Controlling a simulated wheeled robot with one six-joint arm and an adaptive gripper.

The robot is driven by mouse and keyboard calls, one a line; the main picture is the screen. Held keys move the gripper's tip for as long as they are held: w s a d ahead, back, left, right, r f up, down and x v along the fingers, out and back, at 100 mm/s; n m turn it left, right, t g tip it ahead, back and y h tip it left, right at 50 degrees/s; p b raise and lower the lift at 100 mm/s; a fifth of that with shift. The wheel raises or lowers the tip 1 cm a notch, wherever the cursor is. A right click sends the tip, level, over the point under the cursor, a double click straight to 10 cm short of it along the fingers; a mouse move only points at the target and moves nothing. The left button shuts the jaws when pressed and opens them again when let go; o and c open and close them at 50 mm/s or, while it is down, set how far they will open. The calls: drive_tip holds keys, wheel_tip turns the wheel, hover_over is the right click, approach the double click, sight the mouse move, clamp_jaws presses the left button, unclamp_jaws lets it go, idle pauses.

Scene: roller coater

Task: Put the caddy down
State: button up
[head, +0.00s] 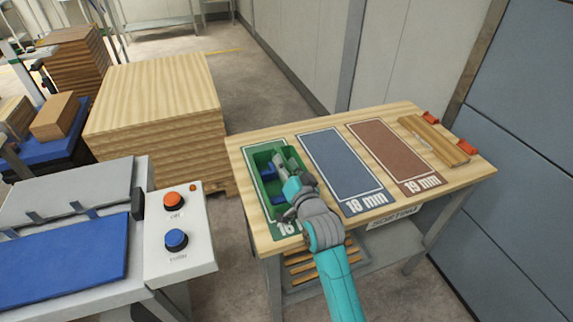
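The caddy (262,160) is a green open box with blue items inside and a grey bar along its middle. It is over the green 16 mm area (289,229) at the left end of the sorting table (407,117) and looks upright. I cannot tell whether its base touches the table. My gripper (288,186) reaches in from the front, over the caddy's near right part and at the grey bar. My gripper hides part of the caddy. Its fingertips are too small and covered to show whether they are closed on the bar.
To the right are a blue 18 mm area (341,160), a red 19 mm area (379,150), and wooden strips with red end blocks (432,138). A board stack (155,110) stands behind left. A button panel (178,240) is at the left front.

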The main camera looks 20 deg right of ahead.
drive_tip(key=shift+s+r, duration=0.1)
drive_tip(key=s, duration=1.1)
drive_tip(key=shift+s, duration=0.4)
drive_tip(key=s+f+n+g, duration=0.1)
drive_tip(key=s+f, duration=0.4)
drive_tip(key=s, duration=0.5)
drive_tip(key=s+f+n+g, duration=0.1)
drive_tip(key=s+f+n, duration=0.1)
drive_tip(key=s+f, duration=0.55)
drive_tip(key=s+r+n, duration=0.1)
drive_tip(key=s, duration=0.9)
drive_tip(key=s+a+r+n+g, duration=0.1)
drive_tip(key=s+n, duration=0.1)
drive_tip(key=s, duration=0.9)
drive_tip(key=shift+s+a+r, duration=0.25)
drive_tip(key=shift+s+r, duration=0.05)
drive_tip(key=shift+r, duration=0.05)
drive_tip(key=shift+o, duration=0.4)
drive_tip(key=shift+s+r, duration=0.2)
drive_tip(key=shift+s, duration=0.3)
